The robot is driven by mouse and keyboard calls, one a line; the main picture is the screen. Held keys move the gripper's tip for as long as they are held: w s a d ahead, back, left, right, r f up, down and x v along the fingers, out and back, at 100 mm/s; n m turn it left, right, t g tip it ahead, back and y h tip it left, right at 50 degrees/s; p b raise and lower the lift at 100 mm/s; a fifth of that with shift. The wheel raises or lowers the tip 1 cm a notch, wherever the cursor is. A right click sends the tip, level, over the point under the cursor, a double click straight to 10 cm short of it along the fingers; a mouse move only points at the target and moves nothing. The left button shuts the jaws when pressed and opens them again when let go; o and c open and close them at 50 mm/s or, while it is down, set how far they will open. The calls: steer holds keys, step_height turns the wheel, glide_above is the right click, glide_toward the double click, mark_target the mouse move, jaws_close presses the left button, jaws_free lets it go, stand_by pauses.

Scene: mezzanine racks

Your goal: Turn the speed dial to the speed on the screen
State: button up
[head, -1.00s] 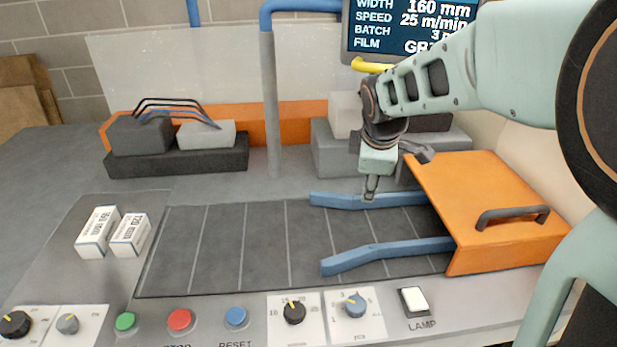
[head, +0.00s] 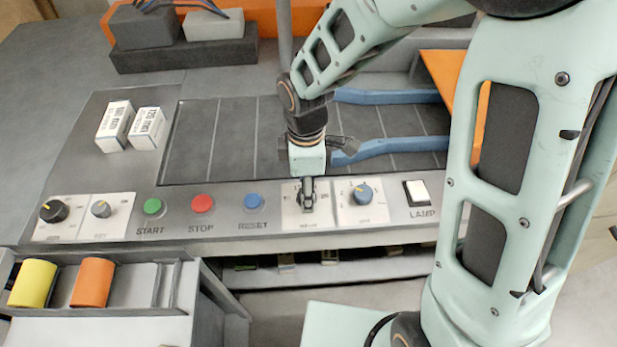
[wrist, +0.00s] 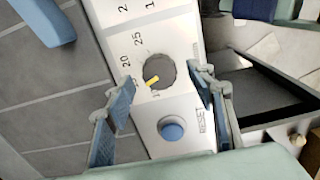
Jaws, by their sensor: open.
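The speed dial (wrist: 159,72) is a dark round knob with a yellow pointer on a white plate (wrist: 178,33). In the wrist view its pointer aims toward the lower left, below the 20 mark; the 25 mark is farther round, and the lower marks are partly hidden by a finger. My gripper (wrist: 161,78) is open, with one blue-padded finger on each side of the dial. I cannot tell whether the pads touch it. In the head view my gripper (head: 307,192) points down at the plate and hides the knob. The screen is out of view now; earlier it read SPEED 25 m/min.
The blue RESET button (wrist: 172,130) sits close beside the dial. Red STOP (head: 202,203) and green START (head: 152,206) buttons lie left. Blue rails (head: 385,148) stand behind.

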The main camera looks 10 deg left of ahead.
steer(key=shift+f, duration=0.9)
steer(key=shift+c, duration=0.3)
steer(key=c, duration=1.1)
